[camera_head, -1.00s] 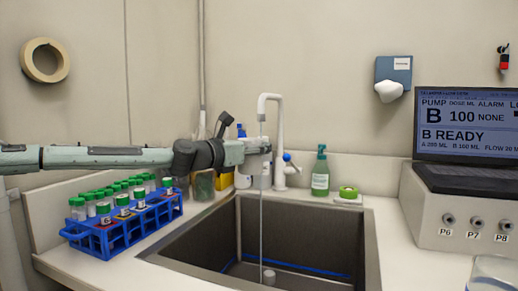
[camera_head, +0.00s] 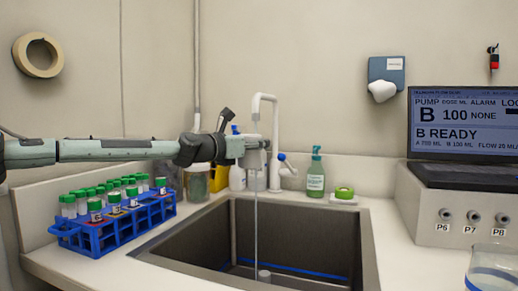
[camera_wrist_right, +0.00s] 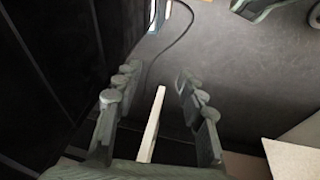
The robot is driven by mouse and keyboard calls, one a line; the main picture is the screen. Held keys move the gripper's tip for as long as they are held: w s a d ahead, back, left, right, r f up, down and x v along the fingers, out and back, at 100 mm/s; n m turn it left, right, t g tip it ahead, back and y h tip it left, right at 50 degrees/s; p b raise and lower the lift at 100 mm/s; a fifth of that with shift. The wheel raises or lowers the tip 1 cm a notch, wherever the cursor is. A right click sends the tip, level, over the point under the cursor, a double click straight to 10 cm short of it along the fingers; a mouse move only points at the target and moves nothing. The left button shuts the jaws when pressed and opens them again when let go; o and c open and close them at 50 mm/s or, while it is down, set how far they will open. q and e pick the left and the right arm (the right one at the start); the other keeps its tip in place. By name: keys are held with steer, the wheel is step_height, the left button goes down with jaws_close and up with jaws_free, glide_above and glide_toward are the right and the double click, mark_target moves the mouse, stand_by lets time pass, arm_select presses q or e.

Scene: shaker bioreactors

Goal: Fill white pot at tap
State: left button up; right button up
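The white tap (camera_head: 274,140) stands behind the sink (camera_head: 367,235), and a thin water stream (camera_head: 256,215) runs from its spout into the basin. My left gripper (camera_head: 258,151) is beside the tap, just under the spout and close to the stream. Its fingers are too small and overlapped to tell open from shut. A small pale cylinder (camera_head: 264,275) is on the sink floor near where the stream lands; I cannot tell whether it is a pot or a drain part. No white pot is clearly identifiable. My right gripper (camera_wrist_right: 153,95) is open and empty in the right wrist view.
A blue rack (camera_head: 125,228) of green-capped tubes stands left of the sink. A pump unit (camera_head: 455,205) and clear beaker (camera_head: 492,270) are at right. A pale strip (camera_wrist_right: 151,125) shows between the right fingers.

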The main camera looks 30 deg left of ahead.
arm_select(q)
steer(key=shift+w+a+b, duration=0.25)
steer(key=shift+w+b, duration=0.5)
steer(key=shift+w, duration=0.1)
steer(key=shift+w+a+b, duration=0.3)
steer(key=shift+w+b, duration=0.4)
steer(key=shift+w, duration=0.2)
steer(key=shift+w+a+b, duration=0.25)
steer(key=shift+w+b, duration=0.5)
steer(key=shift+w, duration=0.1)
arm_select(e)
steer(key=w+d+v, duration=0.1)
steer(key=v, duration=0.9)
steer(key=shift+s+d+r+h, duration=0.2)
steer(key=shift+d+r+h, duration=0.1)
steer(key=shift+r, duration=0.3)
stand_by(3.3)
